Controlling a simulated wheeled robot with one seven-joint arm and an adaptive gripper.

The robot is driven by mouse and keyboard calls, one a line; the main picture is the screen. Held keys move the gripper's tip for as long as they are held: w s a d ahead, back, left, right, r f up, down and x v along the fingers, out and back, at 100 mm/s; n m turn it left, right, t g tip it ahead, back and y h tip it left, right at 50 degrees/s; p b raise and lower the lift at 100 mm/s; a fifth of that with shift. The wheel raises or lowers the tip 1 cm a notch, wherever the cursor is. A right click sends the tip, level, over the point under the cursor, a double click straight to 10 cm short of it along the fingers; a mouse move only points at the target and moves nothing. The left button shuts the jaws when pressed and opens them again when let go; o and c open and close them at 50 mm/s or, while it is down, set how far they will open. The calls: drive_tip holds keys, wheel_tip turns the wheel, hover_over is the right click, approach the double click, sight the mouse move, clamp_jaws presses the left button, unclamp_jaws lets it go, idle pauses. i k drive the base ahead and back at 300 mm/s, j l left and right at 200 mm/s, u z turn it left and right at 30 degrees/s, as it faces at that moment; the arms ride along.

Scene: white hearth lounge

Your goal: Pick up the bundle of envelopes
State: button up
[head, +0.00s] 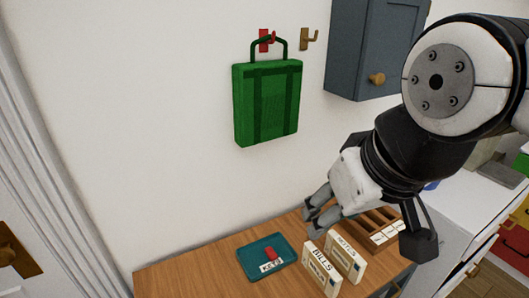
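No item is plainly recognisable as a bundle of envelopes. Two cream upright blocks stand on the wooden tabletop (200,271), one marked BILLS (321,272) and one behind it whose label seems to read NOTES (345,257). I cannot tell whether either is a holder or a bundle. Small white cards or papers (386,233) lie at a slotted wooden rack (368,222) behind them, partly hidden by my arm.
A teal tray (245,252) holds a red item (270,254) and a label reading KEYS. A green bag (268,102) hangs from a red hook; a brass hook (309,39) beside it is empty. A grey-blue cabinet (358,45) is above. White drawers (470,215) stand right.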

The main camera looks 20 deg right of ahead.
sight(324, 273)
drive_tip(key=k+l, duration=0.15)
drive_tip(key=l, duration=0.25)
drive_tip(key=k+l+z, duration=0.1)
drive_tip(key=l, duration=0.35)
drive_tip(key=k+l, duration=0.1)
drive_tip(key=l, duration=0.3)
drive_tip(key=z, duration=0.05)
